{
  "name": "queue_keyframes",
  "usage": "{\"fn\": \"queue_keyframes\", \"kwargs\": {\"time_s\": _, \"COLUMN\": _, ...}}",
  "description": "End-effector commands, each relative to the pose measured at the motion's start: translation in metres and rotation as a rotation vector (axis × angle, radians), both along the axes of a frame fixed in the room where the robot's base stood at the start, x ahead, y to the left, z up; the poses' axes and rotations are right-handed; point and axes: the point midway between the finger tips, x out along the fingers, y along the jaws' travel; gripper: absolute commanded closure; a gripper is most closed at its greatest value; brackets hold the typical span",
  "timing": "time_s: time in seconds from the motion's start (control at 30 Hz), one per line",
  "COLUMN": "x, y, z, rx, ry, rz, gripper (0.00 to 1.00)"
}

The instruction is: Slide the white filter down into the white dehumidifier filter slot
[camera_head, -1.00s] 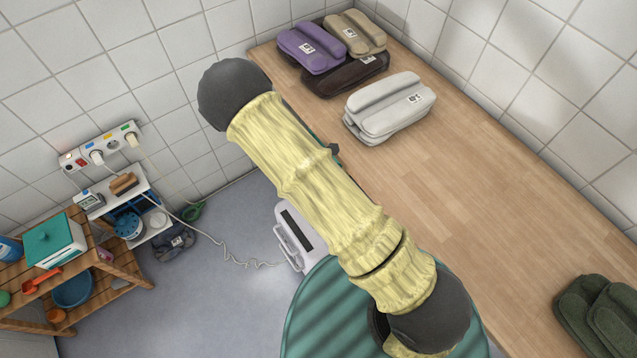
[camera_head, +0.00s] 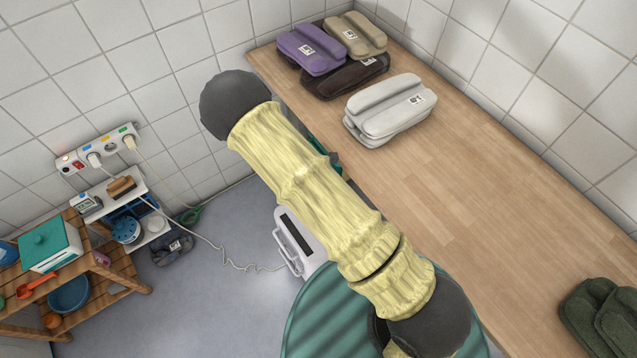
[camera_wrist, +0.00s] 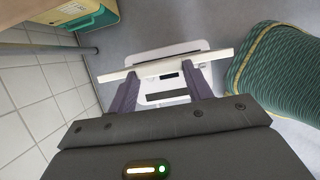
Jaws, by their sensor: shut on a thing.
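The white filter (camera_wrist: 222,57) is a thin flat panel, seen nearly edge-on in the wrist view. My gripper (camera_wrist: 163,72) is shut on it, with a dark finger at each side of its middle. The white dehumidifier (camera_wrist: 146,55) stands beyond and below the filter, partly covered by it. A dark slot (camera_wrist: 168,97) shows between my fingers. In the head view the dehumidifier (camera_head: 311,246) stands on the floor with a dark opening in its top and a handle at its side. There my arm hides the gripper and filter. I cannot tell whether the filter touches the dehumidifier.
A ribbed green rounded thing (camera_head: 310,313) stands close to the dehumidifier. A wooden counter (camera_head: 460,200) with folded bundles runs along the right. A white cord (camera_head: 225,254) crosses the floor from the power strip. A wooden shelf (camera_head: 125,288) stands at the left; the floor between is mostly clear.

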Motion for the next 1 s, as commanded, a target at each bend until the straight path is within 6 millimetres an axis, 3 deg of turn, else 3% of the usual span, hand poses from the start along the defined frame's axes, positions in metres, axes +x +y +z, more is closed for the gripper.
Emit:
{"fn": "queue_keyframes", "kwargs": {"time_s": 0.3, "x": 0.000, "y": 0.000, "z": -0.024, "rx": -0.001, "ry": 0.000, "rz": 0.000, "gripper": 0.77}}
{"fn": "queue_keyframes", "kwargs": {"time_s": 1.0, "x": 0.000, "y": 0.000, "z": -0.025, "rx": 0.000, "ry": 0.000, "rz": 0.000, "gripper": 0.77}}
